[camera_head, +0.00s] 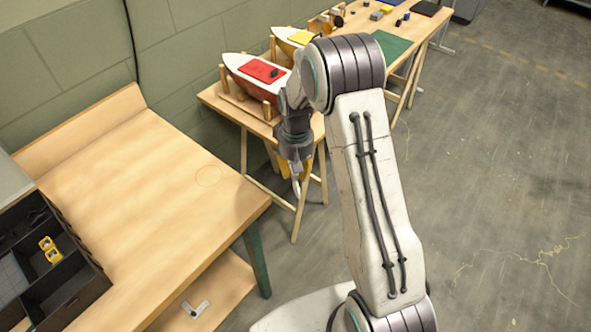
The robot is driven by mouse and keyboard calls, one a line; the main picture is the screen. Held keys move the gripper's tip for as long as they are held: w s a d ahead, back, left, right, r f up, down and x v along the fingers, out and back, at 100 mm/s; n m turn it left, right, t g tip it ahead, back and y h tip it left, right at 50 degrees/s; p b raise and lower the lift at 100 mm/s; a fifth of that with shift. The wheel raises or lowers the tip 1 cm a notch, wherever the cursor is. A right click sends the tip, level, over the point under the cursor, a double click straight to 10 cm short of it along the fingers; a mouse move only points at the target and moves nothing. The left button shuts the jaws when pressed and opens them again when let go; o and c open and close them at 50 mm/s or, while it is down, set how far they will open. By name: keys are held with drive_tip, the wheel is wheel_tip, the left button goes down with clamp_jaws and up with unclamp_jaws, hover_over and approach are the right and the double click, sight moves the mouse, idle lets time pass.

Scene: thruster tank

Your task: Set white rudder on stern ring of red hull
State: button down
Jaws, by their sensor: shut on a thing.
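The red hull (265,92) has a white upper edge and a red deck panel. It rests in a wooden cradle on the far trestle table, with its pointed end to the left. Its right end is hidden behind my arm, so the stern ring does not show. My gripper (296,176) points down in front of that table, nearer to me and below the hull in the picture. It is shut on a small pale piece (297,186), which looks like the white rudder; only its lower part shows between the fingers.
A second hull with a yellow panel (300,37) stands behind the red one. A wooden workbench (150,190) fills the left, with a dark divided tray (75,305) holding yellow parts. A pale L-shaped part (196,309) lies on its lower shelf. Floor at right is clear.

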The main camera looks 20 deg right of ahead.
drive_tip(key=shift+d+r+p, duration=0.1)
drive_tip(key=shift+r+p, duration=0.2)
drive_tip(key=shift+r, duration=0.25)
drive_tip(key=w+d+r+n+p, duration=0.6)
drive_tip(key=w+d+r+p, duration=0.3)
drive_tip(key=d+r+p, duration=0.2)
wheel_tip(320, 180, up, 3)
drive_tip(key=shift+w+d+r+n+g+p, duration=0.15)
drive_tip(key=shift+w+d+n+g+p, duration=0.2)
drive_tip(key=shift+p, duration=0.8)
